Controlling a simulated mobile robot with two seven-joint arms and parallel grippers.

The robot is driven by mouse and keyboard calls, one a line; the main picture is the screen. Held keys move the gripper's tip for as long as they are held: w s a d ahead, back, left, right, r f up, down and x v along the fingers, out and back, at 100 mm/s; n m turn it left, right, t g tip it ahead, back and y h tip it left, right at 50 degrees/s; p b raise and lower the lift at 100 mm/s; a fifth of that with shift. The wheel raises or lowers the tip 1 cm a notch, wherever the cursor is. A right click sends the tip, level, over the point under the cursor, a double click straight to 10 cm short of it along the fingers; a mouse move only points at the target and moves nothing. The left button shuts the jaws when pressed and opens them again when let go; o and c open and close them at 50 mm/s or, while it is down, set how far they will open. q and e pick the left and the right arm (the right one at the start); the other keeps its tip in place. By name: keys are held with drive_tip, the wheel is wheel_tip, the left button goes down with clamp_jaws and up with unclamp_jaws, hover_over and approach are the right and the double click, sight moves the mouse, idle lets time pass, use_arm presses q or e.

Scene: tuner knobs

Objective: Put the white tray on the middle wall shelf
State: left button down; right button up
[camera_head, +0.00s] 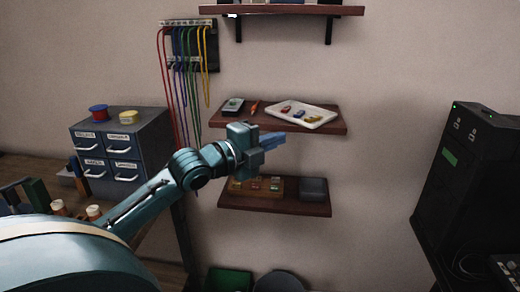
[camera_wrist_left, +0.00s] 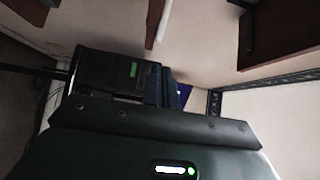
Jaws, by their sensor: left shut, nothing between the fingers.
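The white tray (camera_head: 303,114) lies on the middle wall shelf (camera_head: 333,128), toward its right side, with a few small coloured items in it. My left gripper (camera_head: 277,138) is shut and empty, just in front of and below the middle shelf, to the lower left of the tray. It is apart from the tray. In the left wrist view its blue fingers (camera_wrist_left: 168,90) show close together, partly hidden by the wrist housing. My right gripper is not in view.
The middle shelf also holds a small dark device (camera_head: 233,104) and an orange item (camera_head: 254,107). The lower shelf (camera_head: 280,204) carries a wooden box and a dark box (camera_head: 314,188). An upper shelf (camera_head: 285,10) is above. A drawer cabinet (camera_head: 122,150) stands left, a black case (camera_head: 468,165) right.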

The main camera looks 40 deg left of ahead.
use_arm(q)
drive_tip(key=shift+v, duration=1.9)
